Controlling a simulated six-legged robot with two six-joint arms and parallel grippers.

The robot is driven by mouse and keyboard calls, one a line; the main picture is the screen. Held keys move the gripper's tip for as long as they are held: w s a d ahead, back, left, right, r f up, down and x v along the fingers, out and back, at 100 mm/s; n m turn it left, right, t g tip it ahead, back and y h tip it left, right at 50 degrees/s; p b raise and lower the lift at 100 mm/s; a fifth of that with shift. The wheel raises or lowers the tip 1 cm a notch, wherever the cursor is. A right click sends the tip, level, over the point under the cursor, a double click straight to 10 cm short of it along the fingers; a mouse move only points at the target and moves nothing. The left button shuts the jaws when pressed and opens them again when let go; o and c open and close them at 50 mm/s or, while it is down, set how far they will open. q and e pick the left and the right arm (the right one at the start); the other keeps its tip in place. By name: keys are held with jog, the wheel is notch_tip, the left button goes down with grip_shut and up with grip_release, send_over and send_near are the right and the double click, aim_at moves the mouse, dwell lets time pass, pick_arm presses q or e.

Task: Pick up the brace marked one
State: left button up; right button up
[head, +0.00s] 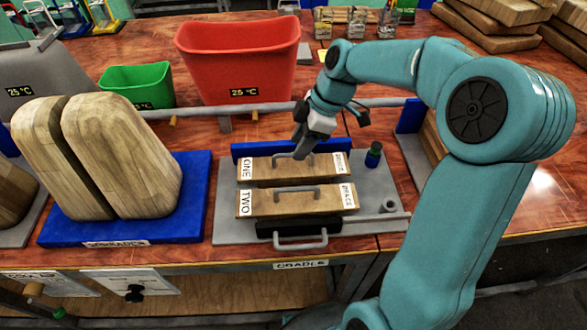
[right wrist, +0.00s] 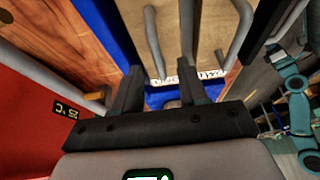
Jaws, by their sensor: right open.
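The brace marked ONE (head: 265,167) is a wooden bar with a grey handle on top. It lies at the back of the grey cradle plate (head: 228,228), in front of a blue wall. The brace marked TWO (head: 268,205) lies parallel, just in front of it. My right gripper (head: 302,152) is open above brace ONE, at its handle. In the right wrist view, the open fingers of my right gripper (right wrist: 159,88) point toward brace ONE (right wrist: 172,30), with its handle (right wrist: 152,40) lined up between them. Contact cannot be told. My left gripper is not in view.
A black piece with a grey handle (head: 300,238) lies in front of brace TWO. A small dark bottle (head: 374,155) stands to the right. A grey rail (head: 225,113), a red bin (head: 238,65) and a green bin (head: 138,85) are behind. Large wooden blocks (head: 120,155) stand left.

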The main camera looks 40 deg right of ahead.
aim_at(293, 165)
jog(key=x, duration=0.4)
jog(key=shift+w+f, duration=0.15)
jog(key=shift+f, duration=0.2)
grip_shut()
jog(key=shift+r, duration=0.1)
dwell(0.9)
